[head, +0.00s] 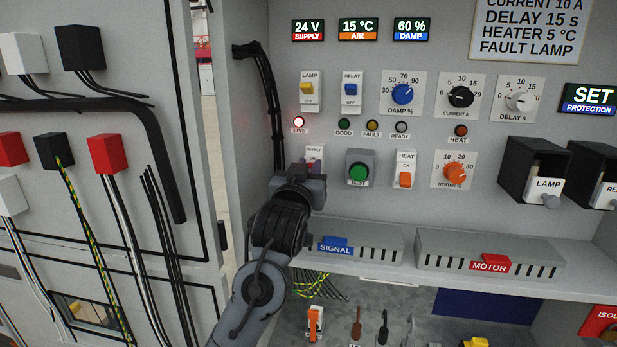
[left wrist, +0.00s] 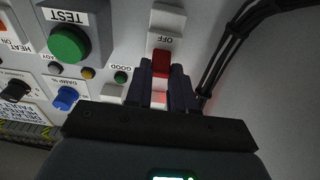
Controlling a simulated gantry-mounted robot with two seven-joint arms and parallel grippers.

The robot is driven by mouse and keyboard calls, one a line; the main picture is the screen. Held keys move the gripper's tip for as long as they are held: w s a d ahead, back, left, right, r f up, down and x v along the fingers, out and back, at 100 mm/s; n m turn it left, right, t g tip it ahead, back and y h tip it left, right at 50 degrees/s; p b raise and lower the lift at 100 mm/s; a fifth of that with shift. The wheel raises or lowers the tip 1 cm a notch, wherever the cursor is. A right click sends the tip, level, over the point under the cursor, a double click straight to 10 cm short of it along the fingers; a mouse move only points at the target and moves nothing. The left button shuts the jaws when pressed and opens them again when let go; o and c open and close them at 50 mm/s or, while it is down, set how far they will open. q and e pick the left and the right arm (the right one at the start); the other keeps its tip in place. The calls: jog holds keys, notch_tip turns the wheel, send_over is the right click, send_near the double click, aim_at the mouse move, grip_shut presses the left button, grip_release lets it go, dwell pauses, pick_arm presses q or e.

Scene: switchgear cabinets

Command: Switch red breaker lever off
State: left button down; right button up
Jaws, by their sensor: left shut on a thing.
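The supply breaker (head: 314,153) is on the cabinet panel, mostly hidden behind my left gripper in the head view. In the left wrist view, its red lever (left wrist: 161,62) stands out from the white housing (left wrist: 167,21), beside an upside-down "OFF" marking. My left gripper (left wrist: 161,78) has its dark fingers on both sides of the lever and is shut on it. In the head view, the gripper (head: 308,176) is up against the panel below the LIVE lamp. My right gripper is not in view.
The red LIVE lamp (head: 298,121) is lit. A green TEST button (head: 358,173) sits just right of the gripper, with the orange HEAT switch (head: 405,179) beyond it. Black cables (head: 268,95) run down the left. A ledge with the SIGNAL box (head: 350,246) lies below.

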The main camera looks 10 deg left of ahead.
pick_arm(q)
jog(key=c, duration=1)
grip_release()
jog(key=shift+o, duration=0.2)
jog(key=shift+s+f+b, duration=0.2)
jog(key=shift+s+b, duration=0.2)
jog(key=shift+s, duration=0.15)
jog(key=s+a+b, duration=0.1)
jog(key=s+b, duration=0.3)
jog(key=s, duration=0.5)
jog(key=shift+s+f, duration=0.3)
jog(key=shift+f, duration=0.15)
jog(key=shift+a, duration=0.1)
